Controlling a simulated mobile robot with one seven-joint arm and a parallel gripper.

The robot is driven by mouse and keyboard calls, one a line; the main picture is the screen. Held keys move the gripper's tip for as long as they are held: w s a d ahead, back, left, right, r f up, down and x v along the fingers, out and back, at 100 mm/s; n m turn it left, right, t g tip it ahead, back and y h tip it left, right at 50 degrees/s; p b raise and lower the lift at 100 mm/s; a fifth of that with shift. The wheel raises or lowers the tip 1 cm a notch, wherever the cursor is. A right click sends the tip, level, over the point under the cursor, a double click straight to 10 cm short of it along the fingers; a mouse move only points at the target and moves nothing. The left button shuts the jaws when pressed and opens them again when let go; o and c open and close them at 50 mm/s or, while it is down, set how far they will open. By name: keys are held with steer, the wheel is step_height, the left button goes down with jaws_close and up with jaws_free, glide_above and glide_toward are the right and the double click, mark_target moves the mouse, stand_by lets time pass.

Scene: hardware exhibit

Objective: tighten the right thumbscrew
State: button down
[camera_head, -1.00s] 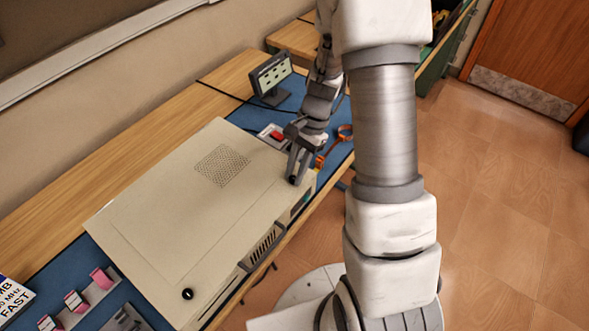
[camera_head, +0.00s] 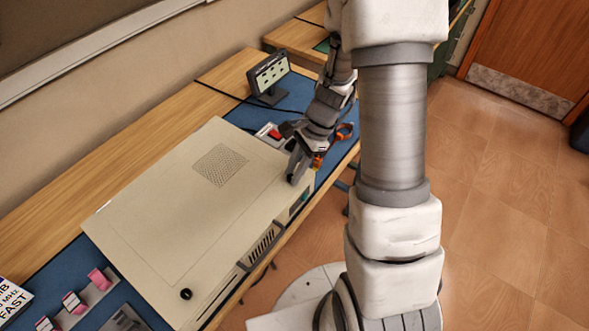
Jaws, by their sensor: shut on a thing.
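The beige computer case (camera_head: 150,215) lies flat on the blue mat, its top panel facing up. One black thumbscrew (camera_head: 186,294) stands at the panel's near left corner, clear of my gripper. My gripper (camera_head: 294,179) points down at the case's right corner, with its fingertips at the panel surface. Its fingers are close together and hide what is between them. The right thumbscrew is not visible there, so the grip on it is covered by the fingers.
A small monitor (camera_head: 269,77) stands behind the case. A tray with a red item (camera_head: 273,133) and an orange tool (camera_head: 344,131) lie on the mat near my wrist. Pink-topped items (camera_head: 99,279) sit at the lower left. The panel's middle is clear.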

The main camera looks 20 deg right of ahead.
steer(key=c, duration=0.7)
jaws_free()
steer(key=shift+r, duration=0.15)
steer(key=p+v, duration=0.2)
steer(key=v, duration=1.5)
steer(key=shift+r, duration=0.15)
